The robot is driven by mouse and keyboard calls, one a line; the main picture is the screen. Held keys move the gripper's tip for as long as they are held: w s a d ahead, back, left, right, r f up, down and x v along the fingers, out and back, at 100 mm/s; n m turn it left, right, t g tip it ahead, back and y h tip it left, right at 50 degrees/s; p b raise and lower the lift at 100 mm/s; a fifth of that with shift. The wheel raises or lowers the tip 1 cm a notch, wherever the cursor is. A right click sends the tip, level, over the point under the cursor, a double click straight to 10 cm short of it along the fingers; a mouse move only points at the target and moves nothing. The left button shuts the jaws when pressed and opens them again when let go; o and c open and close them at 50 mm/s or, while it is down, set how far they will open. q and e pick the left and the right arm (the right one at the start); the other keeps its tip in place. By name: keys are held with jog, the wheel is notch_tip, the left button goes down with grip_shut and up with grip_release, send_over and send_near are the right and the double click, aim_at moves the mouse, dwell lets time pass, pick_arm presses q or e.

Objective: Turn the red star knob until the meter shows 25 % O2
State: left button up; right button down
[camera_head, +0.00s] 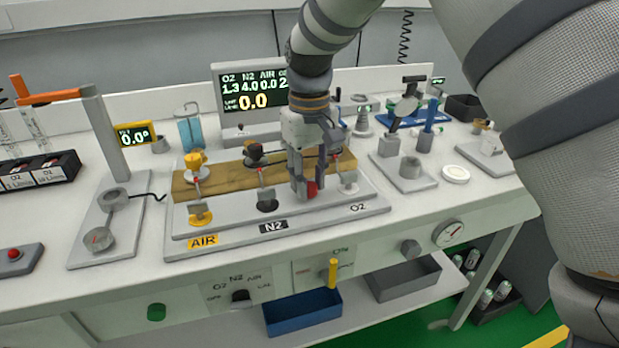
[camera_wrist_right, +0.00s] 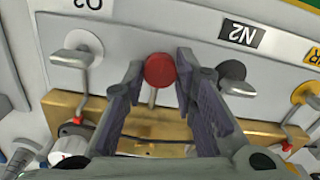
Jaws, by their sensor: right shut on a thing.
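My right gripper (camera_head: 305,192) points down over the front of the grey valve panel (camera_head: 350,217), near the O2 label. It is shut on the red knob (camera_head: 312,188). In the right wrist view the red knob (camera_wrist_right: 160,70) sits between the two fingertips (camera_wrist_right: 160,75); its star shape is not clear. The meter screen (camera_head: 247,88) behind reads O2 1.3, N2 4.0, AIR 0.0. A fourth value begins with 2, but my right arm hides the rest. A larger yellow figure on it reads 0.0. My left gripper is not in view.
A yellow valve knob (camera_head: 195,161) and a black one (camera_head: 254,152) stand left of the gripper. Metal outlet hooks line the panel, close to the fingers. A small yellow-framed display (camera_head: 134,134) reads 0.0. A blue bin (camera_head: 303,313) is below the worktop.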

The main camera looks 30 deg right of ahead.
aim_at(309, 185)
jog(key=c, duration=1.3)
grip_release()
notch_tip(309, 185, up, 12)
